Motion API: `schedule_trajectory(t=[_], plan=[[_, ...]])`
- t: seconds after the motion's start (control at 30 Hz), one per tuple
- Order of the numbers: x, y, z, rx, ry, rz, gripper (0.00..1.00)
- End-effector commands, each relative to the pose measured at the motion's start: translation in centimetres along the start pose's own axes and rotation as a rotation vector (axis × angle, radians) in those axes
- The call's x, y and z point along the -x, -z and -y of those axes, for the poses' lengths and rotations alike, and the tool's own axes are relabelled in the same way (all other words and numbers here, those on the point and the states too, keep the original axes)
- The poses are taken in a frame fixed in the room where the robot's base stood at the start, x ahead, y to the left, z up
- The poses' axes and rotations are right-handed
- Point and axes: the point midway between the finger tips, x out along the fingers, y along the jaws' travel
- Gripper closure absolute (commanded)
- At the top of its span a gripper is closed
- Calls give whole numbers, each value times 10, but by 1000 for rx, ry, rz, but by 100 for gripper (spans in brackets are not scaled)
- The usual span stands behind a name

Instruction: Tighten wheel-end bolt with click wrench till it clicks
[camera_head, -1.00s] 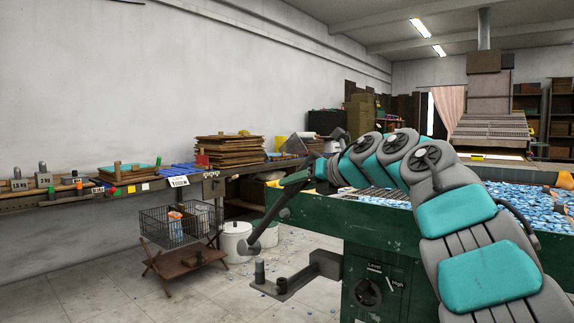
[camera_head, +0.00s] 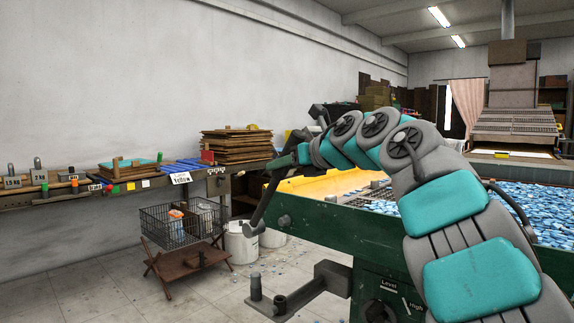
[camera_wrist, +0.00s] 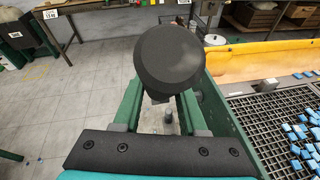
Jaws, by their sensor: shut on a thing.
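My gripper (camera_head: 290,161) is shut on a dark grey wrench (camera_head: 268,198), held in the air off the left end of the green machine. The wrench slants down and to the left in the head view, its lower end well above the floor. In the wrist view, its round black end (camera_wrist: 183,58) fills the middle between the two green fingers of my gripper (camera_wrist: 160,105). Low at the machine's corner, a grey bracket (camera_head: 325,280) carries short upright grey studs (camera_head: 256,288). I cannot tell which stud is the wheel-end bolt. A small grey post (camera_wrist: 169,122) shows below in the wrist view.
The green machine (camera_head: 345,225) holds blue mosaic pieces and has a yellow-orange tray (camera_head: 325,184) behind my gripper. A level knob is on its front. A shelf with weights and stacked boards (camera_head: 235,147), a wire basket (camera_head: 180,222) and white buckets (camera_head: 241,243) stand left.

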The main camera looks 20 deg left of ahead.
Motion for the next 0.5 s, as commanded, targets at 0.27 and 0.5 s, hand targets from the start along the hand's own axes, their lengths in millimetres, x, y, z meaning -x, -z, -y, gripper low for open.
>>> schedule_trajectory(t=[0.27, 0.5], plan=[[1, -2, 0, 0, 0, 1, 100], [4, -5, 0, 1, -2, -28, 100]])
